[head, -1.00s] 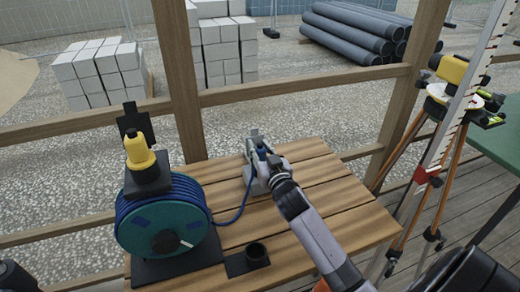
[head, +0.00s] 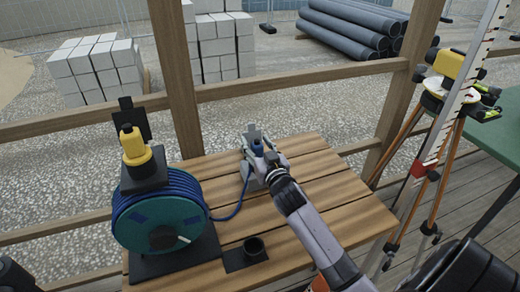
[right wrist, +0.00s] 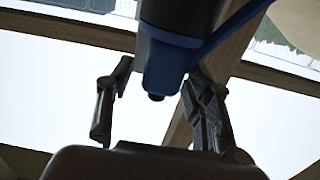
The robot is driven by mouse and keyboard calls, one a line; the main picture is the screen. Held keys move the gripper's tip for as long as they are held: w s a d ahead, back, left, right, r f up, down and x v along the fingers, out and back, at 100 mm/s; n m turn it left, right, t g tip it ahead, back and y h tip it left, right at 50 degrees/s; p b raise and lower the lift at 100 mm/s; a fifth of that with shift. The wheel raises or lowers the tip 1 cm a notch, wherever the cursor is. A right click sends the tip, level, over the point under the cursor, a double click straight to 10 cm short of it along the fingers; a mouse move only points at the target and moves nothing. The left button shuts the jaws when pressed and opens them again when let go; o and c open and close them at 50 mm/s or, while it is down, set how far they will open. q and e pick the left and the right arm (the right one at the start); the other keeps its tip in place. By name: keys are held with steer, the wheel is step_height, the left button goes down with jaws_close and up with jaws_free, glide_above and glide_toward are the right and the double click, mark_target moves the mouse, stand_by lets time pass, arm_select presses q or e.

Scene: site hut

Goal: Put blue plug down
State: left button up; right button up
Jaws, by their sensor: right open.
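The blue plug (head: 257,148) is at the grey upright holder (head: 253,132) at the back of the wooden table (head: 325,195). A blue cable (head: 232,214) runs from it to the reel. My right gripper (head: 257,160) is open around the plug, with its fingers apart. In the right wrist view the plug (right wrist: 170,65) stands between the spread fingers of the gripper (right wrist: 157,105); a clear gap shows on its left side, while the right finger is close to it. How the plug's far end meets the holder is hidden.
A blue cable reel (head: 165,218) stands on the table's left, with a yellow-topped piece (head: 134,145) above it. A black round socket (head: 254,246) sits at the front edge. The table's right half is mostly clear under my arm. A tripod (head: 432,165) stands at right.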

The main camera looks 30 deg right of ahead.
steer(key=b+v, duration=0.1)
steer(key=v, duration=1.1)
steer(key=shift+r, duration=0.3)
